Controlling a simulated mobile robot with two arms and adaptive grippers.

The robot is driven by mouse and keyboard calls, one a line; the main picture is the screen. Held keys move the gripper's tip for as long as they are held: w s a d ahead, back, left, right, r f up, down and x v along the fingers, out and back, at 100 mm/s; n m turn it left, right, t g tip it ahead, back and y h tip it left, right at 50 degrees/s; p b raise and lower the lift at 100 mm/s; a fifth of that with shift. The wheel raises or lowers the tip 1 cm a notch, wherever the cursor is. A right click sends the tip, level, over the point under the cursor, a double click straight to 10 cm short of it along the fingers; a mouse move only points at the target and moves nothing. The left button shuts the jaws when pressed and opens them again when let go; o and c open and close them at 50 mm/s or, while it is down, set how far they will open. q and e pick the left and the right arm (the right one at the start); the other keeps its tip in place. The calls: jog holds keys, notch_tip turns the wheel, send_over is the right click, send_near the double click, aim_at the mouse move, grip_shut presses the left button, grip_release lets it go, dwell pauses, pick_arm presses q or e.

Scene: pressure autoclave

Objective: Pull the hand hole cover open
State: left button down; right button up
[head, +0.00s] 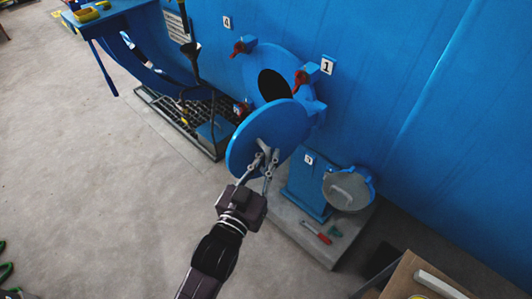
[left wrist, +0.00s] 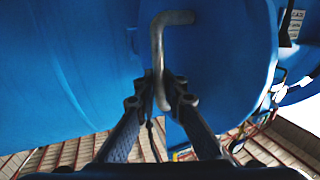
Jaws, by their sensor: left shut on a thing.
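The hand hole cover (head: 262,128) is a round blue disc in the head view, swung out from the wall of the blue vessel. Behind it the dark hand hole (head: 273,85) shows in its blue flange. My left gripper (head: 264,158) is at the cover's outer face, with its fingers on the handle. In the left wrist view the grey bent handle (left wrist: 158,55) stands between the fingers of my left gripper (left wrist: 161,92), which is shut on it. The cover's blue face (left wrist: 215,60) fills the area behind the handle. My right gripper is not in view.
Red-handled clamps (head: 302,78) sit around the flange. A grey round lid (head: 348,190) on a blue stand is at the right, with a red-handled tool (head: 316,232) on the plinth. A blue table (head: 105,15) is at the upper left.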

pick_arm(q)
jog(key=shift+s+f, duration=0.1)
jog(key=shift+f, duration=0.05)
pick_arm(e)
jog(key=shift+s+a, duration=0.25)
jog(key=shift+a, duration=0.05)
pick_arm(q)
jog(key=c, duration=2)
grip_release()
jog(key=shift+s+a, duration=0.2)
jog(key=shift+s, duration=0.25)
jog(key=v, duration=1.1)
jog(key=shift+s+a, duration=0.2)
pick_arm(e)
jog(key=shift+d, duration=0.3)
